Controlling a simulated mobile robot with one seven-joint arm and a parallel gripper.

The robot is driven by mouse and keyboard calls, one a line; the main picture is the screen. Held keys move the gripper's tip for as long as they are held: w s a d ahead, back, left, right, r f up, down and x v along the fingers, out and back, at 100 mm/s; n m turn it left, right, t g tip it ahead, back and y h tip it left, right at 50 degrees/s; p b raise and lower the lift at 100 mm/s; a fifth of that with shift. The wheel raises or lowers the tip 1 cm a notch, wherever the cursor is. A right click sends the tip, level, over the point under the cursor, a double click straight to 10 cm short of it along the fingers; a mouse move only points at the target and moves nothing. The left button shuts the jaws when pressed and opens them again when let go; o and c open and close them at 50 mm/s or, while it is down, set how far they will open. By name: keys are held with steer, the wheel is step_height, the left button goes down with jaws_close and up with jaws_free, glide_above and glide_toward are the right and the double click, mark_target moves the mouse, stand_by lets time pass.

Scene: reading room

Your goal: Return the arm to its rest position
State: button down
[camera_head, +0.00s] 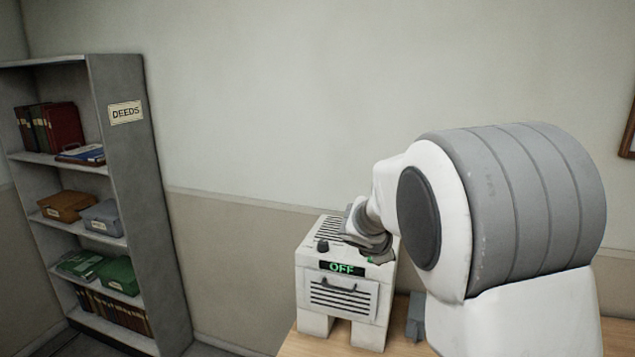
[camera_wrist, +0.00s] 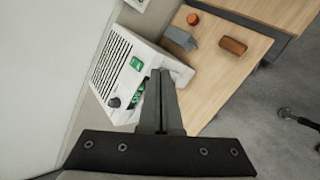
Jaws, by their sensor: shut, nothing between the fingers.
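My gripper (camera_wrist: 161,100) is shut and empty in the wrist view, its fingers together in front of a white machine (camera_wrist: 115,75). In the head view my arm reaches down from the right to the white machine (camera_head: 345,275), which stands on a wooden table. My gripper's fingertips are hidden or too small to make out there. The machine has a lit green OFF display (camera_head: 342,268), a dark knob (camera_head: 323,246), slats and a handle. I cannot tell whether my fingers touch it.
A grey shelf labelled DEEDS (camera_head: 125,113) stands at the left with books and boxes. On the wooden table (camera_wrist: 225,75) lie a grey object (camera_wrist: 180,38), a brown block (camera_wrist: 233,46) and a small orange round item (camera_wrist: 193,19). A wall is close behind the machine.

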steer(key=s+d+r+m+g+y+b, duration=0.1)
steer(key=s+d+r+m, duration=0.1)
steer(key=s+m, duration=0.6)
steer(key=s+d+r+m+g+y+b, duration=0.1)
steer(key=s+r+m+b, duration=0.15)
steer(key=s, duration=0.85)
steer(key=s+a+f+m+y, duration=0.1)
steer(key=s+m, duration=0.3)
steer(key=s, duration=0.4)
steer(key=s+a+f+m+y+b, duration=0.1)
steer(key=s+a+f+m+y, duration=0.1)
steer(key=s, duration=0.6)
steer(key=shift+s+a+f+m+g, duration=0.3)
steer(key=shift+a+f+m+g, duration=0.15)
steer(key=shift+a+m, duration=0.6)
